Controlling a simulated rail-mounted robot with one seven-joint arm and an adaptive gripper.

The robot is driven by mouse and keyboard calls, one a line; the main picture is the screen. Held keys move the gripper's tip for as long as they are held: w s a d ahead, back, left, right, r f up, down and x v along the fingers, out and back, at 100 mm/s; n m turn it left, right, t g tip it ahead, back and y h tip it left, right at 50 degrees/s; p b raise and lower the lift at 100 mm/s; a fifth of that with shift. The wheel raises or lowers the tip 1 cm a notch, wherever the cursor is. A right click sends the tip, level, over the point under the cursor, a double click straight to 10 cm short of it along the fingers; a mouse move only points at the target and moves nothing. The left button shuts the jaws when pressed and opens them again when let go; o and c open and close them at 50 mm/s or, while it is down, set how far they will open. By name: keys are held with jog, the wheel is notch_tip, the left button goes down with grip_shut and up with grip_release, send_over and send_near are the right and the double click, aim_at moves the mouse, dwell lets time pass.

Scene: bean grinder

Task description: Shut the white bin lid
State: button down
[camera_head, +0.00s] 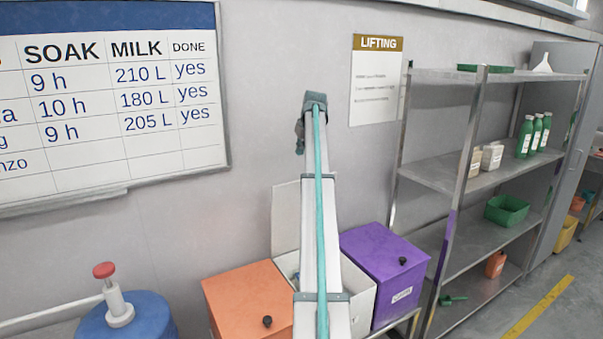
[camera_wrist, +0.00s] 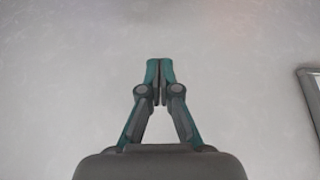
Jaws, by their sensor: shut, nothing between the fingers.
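The white bin (camera_head: 361,303) stands between an orange bin and a purple bin in the head view, partly hidden behind my arm. Its white lid (camera_head: 285,218) stands up and open at the back, against or close to the wall; I cannot tell which. My gripper (camera_wrist: 158,64) shows in the wrist view with its teal and grey fingers together and nothing between them, facing the bare grey wall. In the head view my arm reaches up in front of the wall, above the bins, and its fingertips cannot be made out there.
A metal shelf rack (camera_head: 490,177) stands at the right. A blue drum (camera_head: 128,318) with a red-topped fitting is at lower left. A whiteboard (camera_head: 110,145) hangs on the wall.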

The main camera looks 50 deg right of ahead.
notch_tip(320, 180, down, 10)
jog(key=p, duration=0.5)
jog(key=shift+d+f, duration=0.15)
jog(key=shift+d, duration=0.05)
dwell(0.4)
